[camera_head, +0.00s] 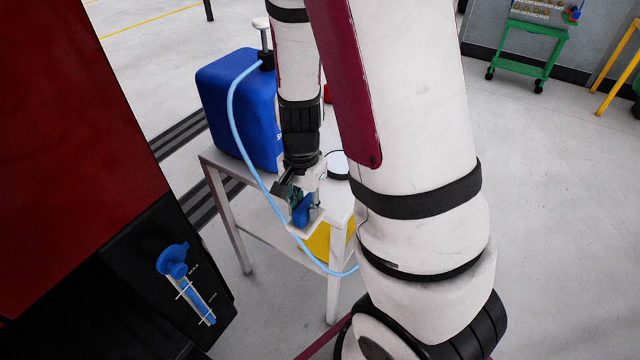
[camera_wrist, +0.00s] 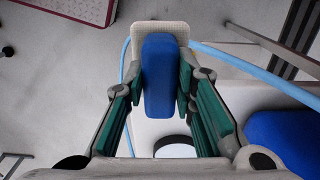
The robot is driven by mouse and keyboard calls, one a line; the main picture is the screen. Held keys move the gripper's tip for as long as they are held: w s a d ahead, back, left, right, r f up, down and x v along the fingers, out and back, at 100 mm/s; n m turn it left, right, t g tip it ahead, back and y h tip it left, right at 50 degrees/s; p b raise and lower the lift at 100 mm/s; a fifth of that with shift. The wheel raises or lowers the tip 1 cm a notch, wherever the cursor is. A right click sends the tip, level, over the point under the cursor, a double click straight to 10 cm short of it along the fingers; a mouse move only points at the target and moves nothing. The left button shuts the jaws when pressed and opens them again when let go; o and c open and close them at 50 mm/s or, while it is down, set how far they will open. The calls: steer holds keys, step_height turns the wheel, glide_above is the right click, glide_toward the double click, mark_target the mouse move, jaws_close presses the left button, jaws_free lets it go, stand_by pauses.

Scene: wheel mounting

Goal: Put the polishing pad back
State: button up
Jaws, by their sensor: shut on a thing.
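The polishing pad has a blue grip block (camera_wrist: 158,75) on a pale rectangular base (camera_wrist: 160,28). My gripper (camera_wrist: 159,90) is shut on the blue block, with a green-lined finger on each side. In the head view the pad's blue block (camera_head: 302,211) shows below my gripper (camera_head: 301,192), at the near corner of the white table (camera_head: 262,210). I cannot tell whether its base touches the tabletop.
A blue canister (camera_head: 238,105) with a pump stands on the table. Its light blue hose (camera_head: 262,190) loops past the pad. A round white dark-rimmed thing (camera_head: 339,163) lies on the tabletop. A yellow object (camera_head: 318,240) sits below. A red-and-black body (camera_head: 130,230) stands at left.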

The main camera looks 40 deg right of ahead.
steer(key=w+d, duration=0.2)
steer(key=d, duration=0.1)
steer(key=w+d+f, duration=0.1)
steer(key=w+d, duration=0.2)
steer(key=d, duration=0.1)
steer(key=w+d, duration=0.3)
steer(key=shift+d+f, duration=0.15)
steer(key=shift+d, duration=0.2)
steer(key=shift+f, duration=1.8)
jaws_close()
steer(key=o, duration=1)
jaws_free()
steer(key=shift+w, duration=0.1)
steer(key=shift+o, duration=0.2)
steer(key=shift+r, duration=0.15)
